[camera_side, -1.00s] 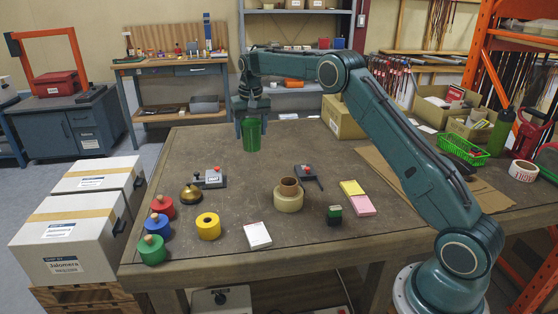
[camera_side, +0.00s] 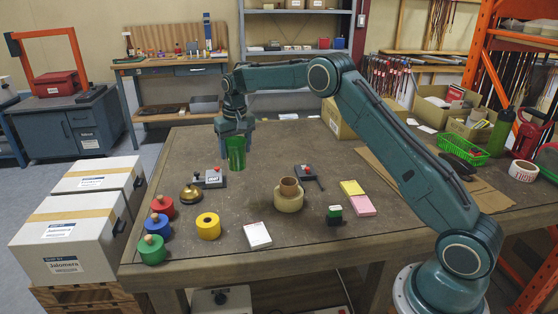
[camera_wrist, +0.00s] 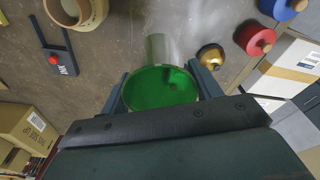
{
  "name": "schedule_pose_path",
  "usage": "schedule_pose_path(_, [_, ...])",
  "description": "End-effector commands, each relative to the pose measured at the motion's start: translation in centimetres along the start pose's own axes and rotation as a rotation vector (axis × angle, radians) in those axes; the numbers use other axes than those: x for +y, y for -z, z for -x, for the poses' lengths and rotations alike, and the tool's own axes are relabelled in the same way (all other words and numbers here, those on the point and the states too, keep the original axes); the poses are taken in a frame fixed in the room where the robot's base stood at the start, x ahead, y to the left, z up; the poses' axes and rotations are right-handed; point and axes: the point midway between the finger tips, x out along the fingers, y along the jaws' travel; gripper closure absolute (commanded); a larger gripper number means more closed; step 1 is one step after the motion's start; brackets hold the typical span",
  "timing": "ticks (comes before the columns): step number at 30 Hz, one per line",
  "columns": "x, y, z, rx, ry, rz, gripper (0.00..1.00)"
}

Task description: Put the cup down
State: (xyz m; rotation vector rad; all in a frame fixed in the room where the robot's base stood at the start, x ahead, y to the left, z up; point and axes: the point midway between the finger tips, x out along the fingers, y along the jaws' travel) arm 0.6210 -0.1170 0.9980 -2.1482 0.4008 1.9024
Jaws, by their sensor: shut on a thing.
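The green cup (camera_side: 236,154) is in my gripper (camera_side: 235,137), upright or nearly so in the side view. Its fingers are shut on the cup near the rim. In the wrist view the cup (camera_wrist: 160,88) shows its open mouth and green inside between the two fingers (camera_wrist: 160,92). The cup is at the far left part of the wooden table (camera_side: 290,235). I cannot tell for sure whether its base touches the table top.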

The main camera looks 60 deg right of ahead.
Motion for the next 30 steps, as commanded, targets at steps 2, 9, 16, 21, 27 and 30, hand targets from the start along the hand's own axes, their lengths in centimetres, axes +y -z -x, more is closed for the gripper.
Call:
schedule_pose_path(2, [0.0, -0.2, -1.6, -0.003, -0.001, -0.001, 0.59])
schedule_pose_path(9, [0.1, -0.8, -6.2, -0.003, -0.001, -0.001, 0.59])
schedule_pose_path(16, [0.0, -1.2, -9.4, -0.001, 0.0, -0.001, 0.59])
schedule_pose_path(21, [0.0, -1.2, -10.2, 0.001, 0.0, -0.001, 0.59])
schedule_pose_path(27, [0.0, -1.3, -10.4, 0.0, 0.0, -0.001, 0.59])
schedule_pose_path(30, [0.0, -1.4, -11.2, -0.002, 0.0, -0.001, 0.59])
